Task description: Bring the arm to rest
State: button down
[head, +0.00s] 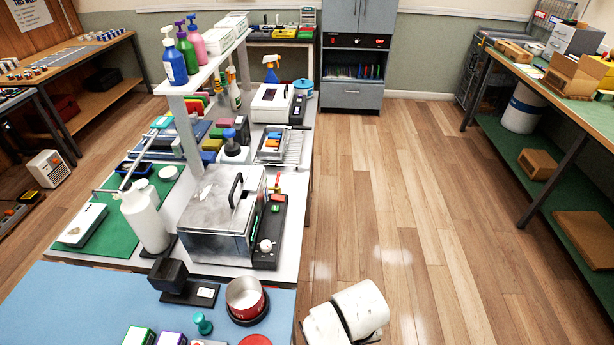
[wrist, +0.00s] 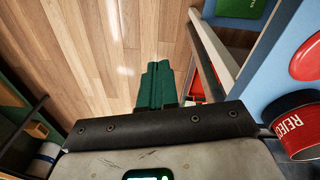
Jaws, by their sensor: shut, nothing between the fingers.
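My gripper (wrist: 157,72) shows in the wrist view as dark green fingers pressed together, with nothing between them. It points down over the wooden floor (wrist: 95,60), beside the blue-topped table (wrist: 285,85), which lies to its right. In the head view a white part of my arm stands low at the bottom, just right of the table's edge, and the fingers are hidden there.
A red cup marked REJECT (wrist: 292,125) and a red disc (wrist: 308,58) sit on the blue top. The cup also shows in the head view (head: 246,303), near a metal box (head: 215,242). Open floor (head: 400,200) lies between the benches; a green-topped bench (head: 575,100) stands right.

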jog(key=s+d+r+m+b, duration=0.1)
jog(key=s+d+r+m, duration=0.1)
jog(key=s+d, duration=1.5)
jog(key=s, duration=0.3)
jog(key=shift+s+d+m, duration=0.15)
jog(key=shift+d+m, duration=0.25)
jog(key=shift+r, duration=0.1)
